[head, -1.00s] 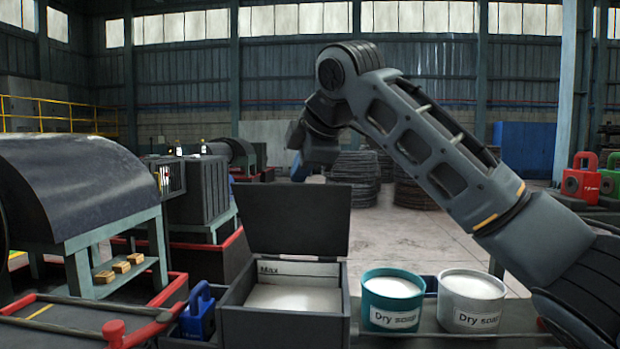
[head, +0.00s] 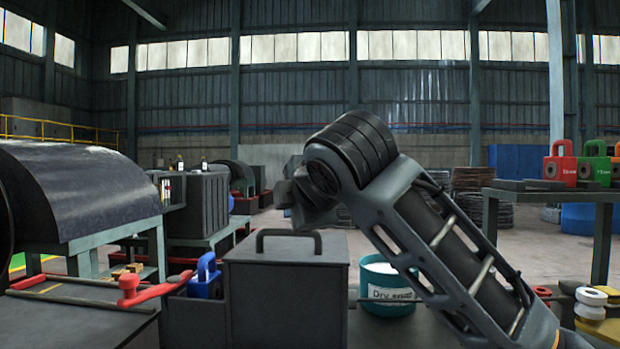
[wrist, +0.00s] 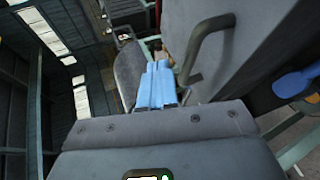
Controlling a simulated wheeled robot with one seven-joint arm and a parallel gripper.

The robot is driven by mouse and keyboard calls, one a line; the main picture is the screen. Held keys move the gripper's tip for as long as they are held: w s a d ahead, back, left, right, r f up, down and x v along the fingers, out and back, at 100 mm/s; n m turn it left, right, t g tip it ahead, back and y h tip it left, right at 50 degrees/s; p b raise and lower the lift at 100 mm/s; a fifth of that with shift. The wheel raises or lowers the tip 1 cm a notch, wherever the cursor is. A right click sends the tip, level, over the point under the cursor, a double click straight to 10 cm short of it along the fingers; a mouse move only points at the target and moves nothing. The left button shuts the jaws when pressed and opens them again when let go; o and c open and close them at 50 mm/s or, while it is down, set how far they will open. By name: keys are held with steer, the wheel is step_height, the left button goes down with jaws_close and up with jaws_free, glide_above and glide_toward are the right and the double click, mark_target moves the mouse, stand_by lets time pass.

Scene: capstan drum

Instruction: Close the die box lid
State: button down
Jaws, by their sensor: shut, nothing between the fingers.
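The die box (head: 285,305) is a dark grey box at the front centre of the head view. Its lid (head: 288,250) lies flat over the box top, with a dark bar handle (head: 289,233) standing up on it. The inside of the box is hidden. In the wrist view, the lid handle (wrist: 205,45) shows just right of my gripper. My gripper (wrist: 159,70) has light blue fingers, pressed together and empty. It appears close beside the handle; I cannot tell whether it touches. In the head view my fingers are hidden, and my wrist is above and behind the box's right side.
A blue handled block (head: 205,280) stands just left of the box. A teal dry soap tub (head: 386,292) stands to its right, partly behind my arm. A red handle bar (head: 130,290) lies at left. A shelf at right holds red (head: 560,165) and green blocks.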

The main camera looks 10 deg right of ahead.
steer(key=shift+s+a+f+t+b, duration=0.1)
steer(key=shift+s+f+t+b, duration=0.2)
steer(key=shift+f+b, duration=0.35)
steer(key=shift+s+f+t+b, duration=0.2)
steer(key=shift+f+t+b, duration=0.2)
steer(key=shift+f+b, duration=0.25)
